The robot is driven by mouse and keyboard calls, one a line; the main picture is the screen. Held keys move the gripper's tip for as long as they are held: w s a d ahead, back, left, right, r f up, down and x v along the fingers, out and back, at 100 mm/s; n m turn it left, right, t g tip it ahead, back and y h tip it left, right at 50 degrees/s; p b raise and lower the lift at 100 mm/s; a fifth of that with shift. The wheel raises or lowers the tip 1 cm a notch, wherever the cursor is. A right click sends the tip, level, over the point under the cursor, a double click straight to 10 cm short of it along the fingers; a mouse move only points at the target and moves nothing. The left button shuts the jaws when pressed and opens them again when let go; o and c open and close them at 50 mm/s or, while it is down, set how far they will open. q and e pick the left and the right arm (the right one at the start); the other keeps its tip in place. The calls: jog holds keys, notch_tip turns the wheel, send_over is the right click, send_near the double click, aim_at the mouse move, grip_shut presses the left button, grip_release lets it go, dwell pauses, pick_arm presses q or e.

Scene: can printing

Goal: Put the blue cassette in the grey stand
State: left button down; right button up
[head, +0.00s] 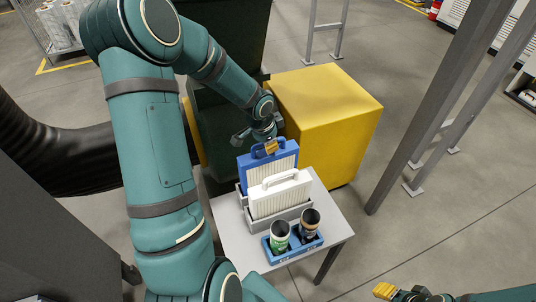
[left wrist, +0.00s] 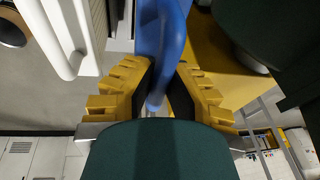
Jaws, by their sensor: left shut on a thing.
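The blue cassette (head: 246,173), with a pleated white face, stands upright at the rear of the grey stand (head: 283,218) on the small table. Its lower edge is hidden behind a white cassette (head: 282,198), so I cannot tell how deep it sits. My left gripper (head: 268,147) is shut on the blue cassette's top handle. In the left wrist view the yellow fingers (left wrist: 160,95) close around the blue handle (left wrist: 165,45). My right gripper (head: 386,290) is only partly in view at the lower right, away from the table; its opening is unclear.
The white cassette stands in the front part of the stand. A blue holder (head: 293,252) with two cans, one green (head: 280,235) and one dark (head: 309,222), sits at the table's (head: 235,240) front. A yellow box (head: 330,110) stands behind. Grey posts rise at right.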

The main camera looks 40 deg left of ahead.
pick_arm(q)
jog(key=shift+f+b, duration=0.45)
jog(key=shift+f, duration=1.35)
jog(key=shift+f, duration=0.1)
jog(key=c, duration=1.1)
grip_release()
jog(key=p+v, duration=0.3)
jog(key=v, duration=0.9)
